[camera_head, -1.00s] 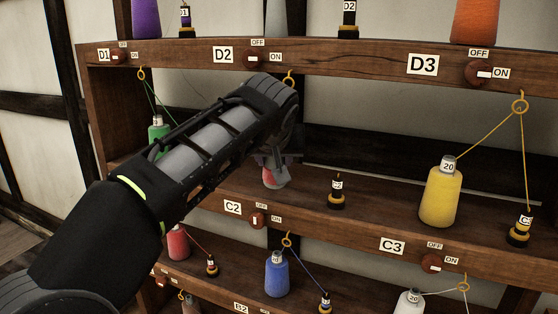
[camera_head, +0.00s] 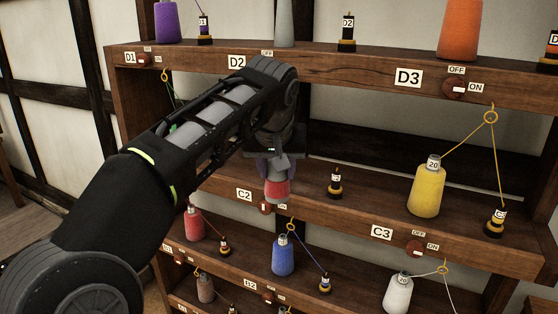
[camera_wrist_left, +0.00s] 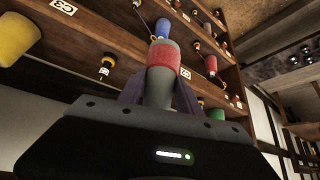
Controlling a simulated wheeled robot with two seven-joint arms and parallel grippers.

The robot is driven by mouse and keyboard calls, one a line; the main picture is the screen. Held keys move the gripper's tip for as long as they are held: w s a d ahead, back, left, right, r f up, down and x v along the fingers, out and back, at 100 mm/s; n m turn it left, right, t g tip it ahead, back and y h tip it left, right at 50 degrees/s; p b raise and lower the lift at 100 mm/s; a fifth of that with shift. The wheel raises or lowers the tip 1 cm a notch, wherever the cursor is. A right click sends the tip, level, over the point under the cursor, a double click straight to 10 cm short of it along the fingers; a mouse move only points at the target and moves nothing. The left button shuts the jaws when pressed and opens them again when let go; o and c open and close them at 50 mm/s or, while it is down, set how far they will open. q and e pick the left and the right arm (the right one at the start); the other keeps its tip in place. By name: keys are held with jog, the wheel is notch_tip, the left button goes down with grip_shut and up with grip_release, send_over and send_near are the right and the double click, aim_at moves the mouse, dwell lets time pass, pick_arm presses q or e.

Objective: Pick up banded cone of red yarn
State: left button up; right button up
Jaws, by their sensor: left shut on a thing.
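The banded cone of red yarn (camera_head: 277,188) is in my left gripper (camera_head: 276,168). In the wrist view the cone (camera_wrist_left: 164,58) shows a red band between grey parts, with the dark fingers closed on either side of it. In the head view its lower end overlaps the front edge of the shelf marked C2; whether it is clear of the shelf board I cannot tell for certain. The wrist and fingers hide its upper part there. My right gripper is not in view.
A small C2 bobbin (camera_head: 335,183) stands right of the held cone on the middle shelf (camera_head: 380,210). A yellow cone (camera_head: 427,192) with thread to a bobbin (camera_head: 495,223) stands further right. Blue (camera_head: 283,256) and red (camera_head: 194,225) cones stand on the shelf below.

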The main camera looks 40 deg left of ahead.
pick_arm(q)
jog(key=shift+w, duration=0.15)
jog(key=shift+s+d+r, duration=0.2)
jog(key=shift+s+r, duration=0.05)
jog(key=shift+s, duration=0.25)
jog(key=shift+w+a+f, duration=0.1)
jog(key=shift+w+f, duration=0.05)
jog(key=shift+w, duration=0.1)
jog(key=shift+s, duration=0.1)
